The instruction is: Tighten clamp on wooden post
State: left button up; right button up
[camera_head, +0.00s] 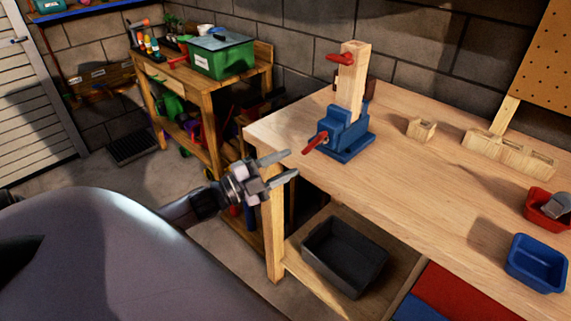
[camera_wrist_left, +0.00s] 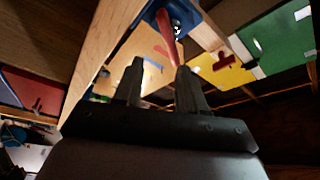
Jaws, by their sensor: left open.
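A pale wooden post (camera_head: 351,80) stands upright in a blue vise (camera_head: 345,138) at the workbench's left end. The vise has a red handle (camera_head: 315,141) pointing toward the bench edge. A red piece (camera_head: 339,58), perhaps a clamp handle, sticks out left near the post's top. My left gripper (camera_head: 283,167) is open and empty, just off the bench's left edge, below and left of the red handle. In the left wrist view, the vise (camera_wrist_left: 187,14) and red handle (camera_wrist_left: 166,38) appear ahead of the open fingers (camera_wrist_left: 160,75), apart from them. My right gripper is not in view.
The workbench (camera_head: 400,175) carries wooden blocks (camera_head: 422,129), a red bin (camera_head: 543,212) and a blue bin (camera_head: 537,262). A dark tub (camera_head: 345,255) sits on the shelf below. A second bench with a green bin (camera_head: 217,58) stands back left. Floor between is partly clear.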

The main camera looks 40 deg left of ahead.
pick_arm(q)
jog(key=v, duration=0.6)
jog(key=shift+s+b, duration=0.2)
jog(key=shift+b, duration=0.2)
jog(key=shift+a, duration=0.1)
